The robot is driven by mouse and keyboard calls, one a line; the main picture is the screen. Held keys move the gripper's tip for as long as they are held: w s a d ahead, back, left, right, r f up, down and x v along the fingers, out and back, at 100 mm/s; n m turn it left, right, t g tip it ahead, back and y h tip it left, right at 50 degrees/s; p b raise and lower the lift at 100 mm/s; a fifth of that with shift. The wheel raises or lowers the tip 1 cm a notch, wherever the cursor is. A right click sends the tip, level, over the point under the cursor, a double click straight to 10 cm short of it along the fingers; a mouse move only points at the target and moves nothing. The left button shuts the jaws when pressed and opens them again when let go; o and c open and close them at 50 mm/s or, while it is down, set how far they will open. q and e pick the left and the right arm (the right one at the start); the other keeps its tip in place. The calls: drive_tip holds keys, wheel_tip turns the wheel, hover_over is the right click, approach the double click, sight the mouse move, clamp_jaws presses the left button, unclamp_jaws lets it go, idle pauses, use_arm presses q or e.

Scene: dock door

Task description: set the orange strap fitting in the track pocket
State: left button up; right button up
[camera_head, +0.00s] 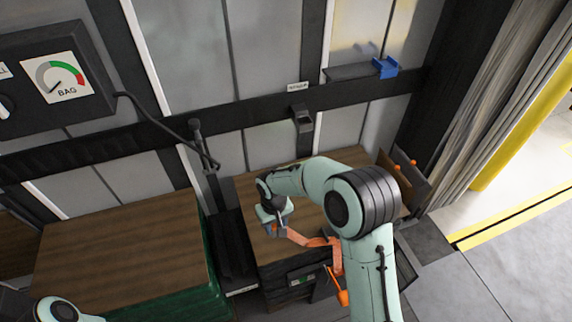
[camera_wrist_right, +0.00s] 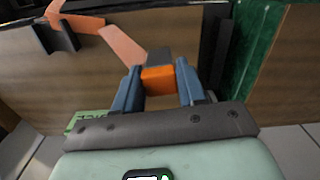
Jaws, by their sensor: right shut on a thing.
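My right gripper (camera_head: 273,229) is above the wooden crate top in the head view. In the right wrist view its blue fingers (camera_wrist_right: 160,82) are shut on the orange strap fitting (camera_wrist_right: 158,80), which has a dark grey end. The orange strap (camera_head: 312,240) runs from the fitting to the right and down over the crate's front edge; it also shows in the right wrist view (camera_wrist_right: 124,44). The dark track pocket (camera_head: 302,119) sits on the black wall rail under a small white label, apart from and beyond the gripper. My left gripper is out of view.
A blue block (camera_head: 386,67) sits by a dark ledge on the wall. A gauge box marked BAG (camera_head: 58,80) is at upper left with a hanging cable. A wood-topped green crate (camera_head: 125,250) stands left. An orange handle (camera_head: 343,297) hangs in front. Open floor lies right.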

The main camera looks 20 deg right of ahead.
drive_tip(key=w+d+r+m+p, duration=0.1)
drive_tip(key=w+d+r, duration=0.35)
drive_tip(key=d, duration=0.55)
drive_tip(key=w+d+r, duration=0.3)
drive_tip(key=d+r, duration=0.3)
drive_tip(key=d, duration=0.4)
drive_tip(key=shift+s+f+b, duration=0.15)
drive_tip(key=shift+f+b, duration=0.15)
drive_tip(key=shift+f, duration=9.5)
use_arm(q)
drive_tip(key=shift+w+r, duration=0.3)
use_arm(e)
drive_tip(key=shift+f, duration=0.2)
drive_tip(key=o, duration=1.2)
